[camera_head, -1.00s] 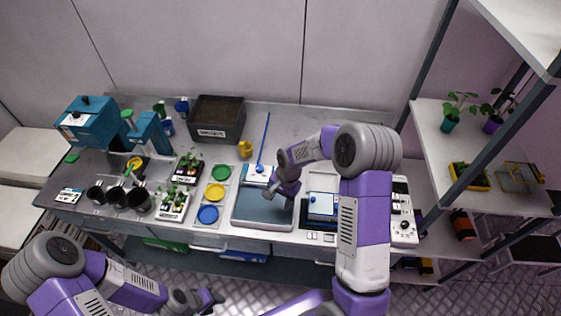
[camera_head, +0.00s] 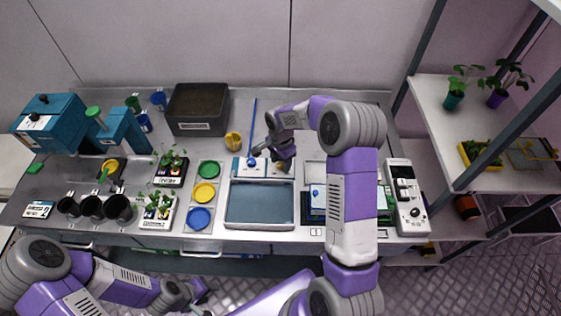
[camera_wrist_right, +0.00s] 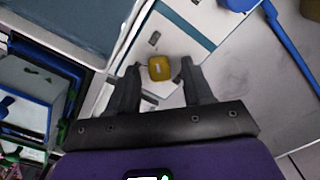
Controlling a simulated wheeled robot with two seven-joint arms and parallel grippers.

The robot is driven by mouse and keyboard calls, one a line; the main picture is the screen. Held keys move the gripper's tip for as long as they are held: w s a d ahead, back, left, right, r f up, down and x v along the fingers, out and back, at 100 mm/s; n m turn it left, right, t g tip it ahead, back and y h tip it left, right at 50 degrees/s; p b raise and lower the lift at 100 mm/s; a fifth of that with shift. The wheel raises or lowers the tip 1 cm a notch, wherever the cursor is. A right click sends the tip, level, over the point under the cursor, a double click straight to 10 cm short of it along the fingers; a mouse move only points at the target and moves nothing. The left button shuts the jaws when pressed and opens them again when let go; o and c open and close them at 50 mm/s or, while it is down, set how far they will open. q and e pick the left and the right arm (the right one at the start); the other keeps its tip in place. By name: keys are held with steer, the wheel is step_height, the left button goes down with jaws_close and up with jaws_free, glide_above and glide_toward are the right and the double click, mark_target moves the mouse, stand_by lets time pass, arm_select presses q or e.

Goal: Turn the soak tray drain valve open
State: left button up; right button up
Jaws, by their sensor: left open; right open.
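The soak tray (camera_head: 232,205), a shallow tray with a grey-blue inside, sits at the front of the bench. Behind it is a white and teal panel (camera_head: 243,172) with a blue knob (camera_head: 252,161). A small yellow knob, likely the drain valve, shows on this panel in the right wrist view (camera_wrist_right: 159,68). My right gripper (camera_head: 272,160) is above the panel, pointing down. In the wrist view its open fingers (camera_wrist_right: 157,80) stand on either side of the yellow knob, with gaps visible. My left gripper (camera_head: 203,291) is open, low in front of the bench, away from the tray.
A blue rod (camera_head: 252,125) rises behind the blue knob. A yellow cup (camera_head: 233,141) and a dark soil box (camera_head: 197,107) stand behind. Coloured dishes (camera_head: 203,193) lie left of the tray. A white control unit (camera_head: 403,197) is at right.

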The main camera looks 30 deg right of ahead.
steer(key=shift+s+f, duration=0.1)
jaws_close()
stand_by(0.3)
